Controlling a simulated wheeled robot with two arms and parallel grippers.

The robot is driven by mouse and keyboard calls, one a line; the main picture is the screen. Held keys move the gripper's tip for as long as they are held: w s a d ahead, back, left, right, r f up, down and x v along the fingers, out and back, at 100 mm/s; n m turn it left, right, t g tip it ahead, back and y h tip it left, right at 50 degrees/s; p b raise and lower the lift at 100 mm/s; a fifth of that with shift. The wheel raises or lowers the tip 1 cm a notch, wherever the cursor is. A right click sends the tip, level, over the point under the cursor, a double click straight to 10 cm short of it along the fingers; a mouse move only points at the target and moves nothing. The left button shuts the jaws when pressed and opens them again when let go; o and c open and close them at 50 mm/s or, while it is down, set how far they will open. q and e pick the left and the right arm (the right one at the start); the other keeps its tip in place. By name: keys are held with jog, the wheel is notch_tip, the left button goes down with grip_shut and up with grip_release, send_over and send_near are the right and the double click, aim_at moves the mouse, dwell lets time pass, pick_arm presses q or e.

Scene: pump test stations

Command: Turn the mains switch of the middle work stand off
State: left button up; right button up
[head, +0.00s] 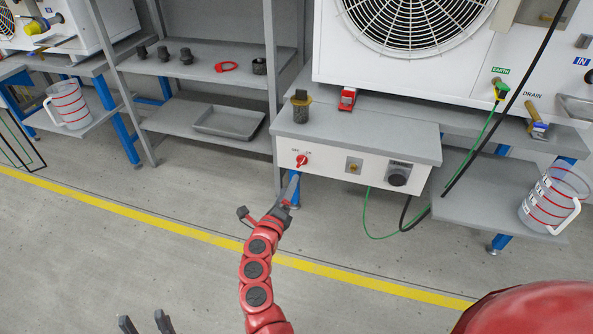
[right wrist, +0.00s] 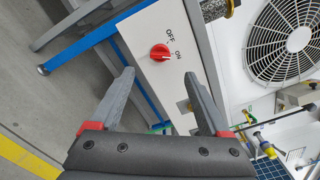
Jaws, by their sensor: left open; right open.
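The red mains switch (head: 302,161) is a knob on the white front panel (head: 328,164) of the middle work stand, below OFF and ON labels. In the right wrist view the knob (right wrist: 160,52) lies just beyond the fingertips, and its pointer seems to lie toward ON, though it is small. My right gripper (head: 270,192) is open and empty, below and in front of the switch; its fingers also frame the right wrist view (right wrist: 159,75). The knob is not touched. My left gripper (head: 145,322) is open and empty, low at the bottom left, far from the stand.
A green cable (head: 368,215) and black cable hang at the right. A knurled cylinder (head: 301,106) stands on the bench edge above. The floor in front is clear.

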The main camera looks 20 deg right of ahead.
aim_at(299, 164)
jog(key=b+x, duration=0.2)
jog(key=x, duration=0.7)
jog(key=shift+w+d, duration=0.25)
grip_shut()
